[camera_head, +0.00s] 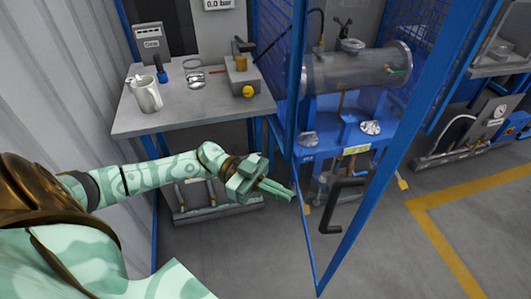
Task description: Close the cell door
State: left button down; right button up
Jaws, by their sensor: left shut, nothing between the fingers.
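The cell door (398,140) is a blue-framed panel with a black handle (342,205). It stands ajar, swung out toward me, with the cell's inside showing behind it. In the cell a flanged cylindrical shell (350,72) lies on a blue stand. My left gripper (290,193) is shut and empty. It is left of the handle, close to the door's frame in the picture; I cannot tell whether it touches. My right gripper is not in view.
Open floor with a yellow line (440,240) lies right of the door.

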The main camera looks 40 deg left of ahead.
pick_arm(q)
jog(key=w+d, duration=0.1)
jog(key=d, duration=0.6)
jog(key=shift+d, duration=0.1)
